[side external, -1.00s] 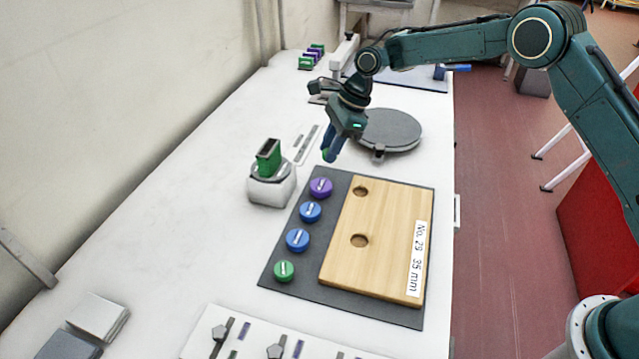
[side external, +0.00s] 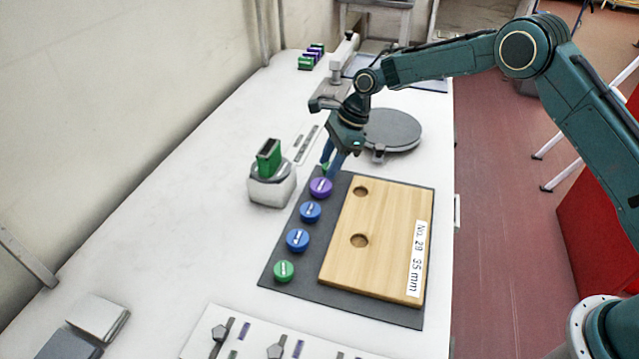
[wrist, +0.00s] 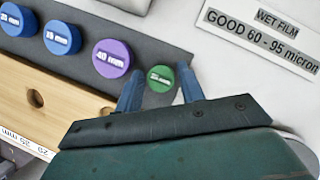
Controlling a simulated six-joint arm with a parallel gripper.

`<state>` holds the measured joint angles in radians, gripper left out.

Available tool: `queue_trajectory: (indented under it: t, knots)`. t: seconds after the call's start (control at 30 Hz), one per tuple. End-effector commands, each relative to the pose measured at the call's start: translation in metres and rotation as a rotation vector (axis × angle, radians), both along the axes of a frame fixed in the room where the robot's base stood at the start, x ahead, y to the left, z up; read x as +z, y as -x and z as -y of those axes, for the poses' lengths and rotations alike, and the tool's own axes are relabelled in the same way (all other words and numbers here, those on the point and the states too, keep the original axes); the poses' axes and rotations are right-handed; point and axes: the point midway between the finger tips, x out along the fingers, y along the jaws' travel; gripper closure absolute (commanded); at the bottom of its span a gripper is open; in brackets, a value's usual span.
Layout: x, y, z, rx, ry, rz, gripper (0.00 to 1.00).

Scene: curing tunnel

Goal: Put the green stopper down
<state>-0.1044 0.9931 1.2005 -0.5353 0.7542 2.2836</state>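The green stopper (wrist: 159,79) stands at the end of the dark mat (side external: 280,262), beside the purple stopper (wrist: 111,58). In the side view the green stopper (side external: 324,168) is partly hidden by my fingers. My gripper (wrist: 159,85) points down with its fingers on either side of the green stopper. A narrow gap shows between each finger and the stopper, so my gripper looks open around it. In the side view my gripper (side external: 331,166) is low over the mat's far end.
Blue stoppers (side external: 310,211) and another green stopper (side external: 284,271) continue the row. A wooden board (side external: 385,255) with two holes lies on the mat. A grey block holding a green piece (side external: 270,187) stands left; a round dark plate (side external: 392,131) lies behind.

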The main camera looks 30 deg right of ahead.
Motion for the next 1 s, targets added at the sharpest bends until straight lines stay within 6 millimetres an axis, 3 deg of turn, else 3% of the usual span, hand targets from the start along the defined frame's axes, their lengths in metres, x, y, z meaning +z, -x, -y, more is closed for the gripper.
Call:
queue_trajectory:
  t: [0.47,0.67,1.0]
  knots:
    - [0.009,0.000,0.002,-0.001,0.000,0.001,0.62]
    - [0.029,0.001,0.011,-0.002,0.000,0.001,0.62]
    - [0.080,0.005,0.032,-0.001,0.000,0.003,0.62]
